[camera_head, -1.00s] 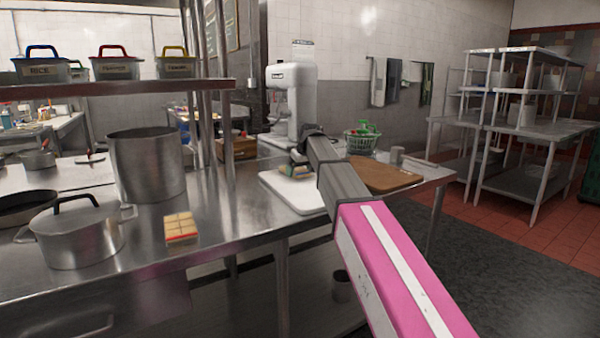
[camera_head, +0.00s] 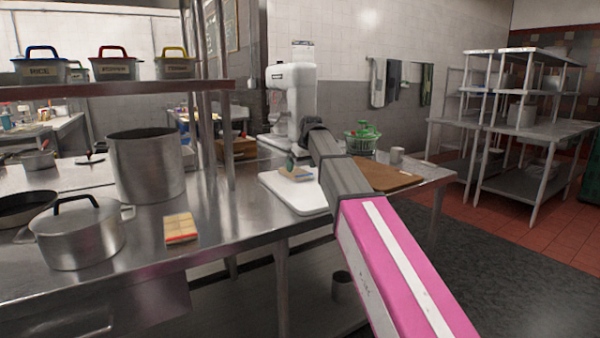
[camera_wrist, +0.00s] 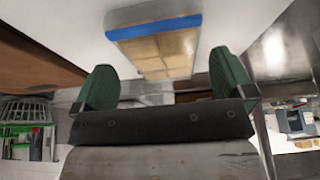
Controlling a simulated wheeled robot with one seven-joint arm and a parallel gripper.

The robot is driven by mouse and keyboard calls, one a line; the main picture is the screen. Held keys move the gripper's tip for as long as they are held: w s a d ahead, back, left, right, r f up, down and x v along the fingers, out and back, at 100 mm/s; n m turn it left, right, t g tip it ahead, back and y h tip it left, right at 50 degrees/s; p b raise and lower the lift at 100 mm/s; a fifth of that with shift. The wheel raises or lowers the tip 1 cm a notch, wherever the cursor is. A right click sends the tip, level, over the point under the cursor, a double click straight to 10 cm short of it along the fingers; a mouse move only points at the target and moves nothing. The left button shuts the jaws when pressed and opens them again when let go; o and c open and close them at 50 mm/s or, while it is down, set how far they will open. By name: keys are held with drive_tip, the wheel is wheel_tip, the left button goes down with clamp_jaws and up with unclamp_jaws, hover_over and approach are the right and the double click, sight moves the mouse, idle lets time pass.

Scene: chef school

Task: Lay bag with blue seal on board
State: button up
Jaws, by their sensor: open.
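The bag with blue seal (camera_wrist: 165,48) lies on the white board (camera_head: 292,198). In the wrist view its blue strip is at the far edge and its pale tan blocks show through clear wrap. The bag also shows in the head view (camera_head: 298,174), small and partly behind my arm. My gripper (camera_wrist: 160,66) is open, its two green fingers apart on either side of the bag's near end, with a visible gap to it. In the head view my gripper (camera_head: 293,161) is just above the bag, mostly hidden by my arm.
A similar bag with a red seal (camera_head: 180,229) lies on the steel counter. A lidded pot (camera_head: 78,236) and a tall pot (camera_head: 146,167) stand left. A brown board (camera_head: 388,177), green basket (camera_head: 362,138) and white mixer (camera_head: 291,100) are near the white board.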

drive_tip(key=v, duration=0.8)
drive_tip(key=shift+r, duration=0.25)
drive_tip(key=shift+s, duration=0.1)
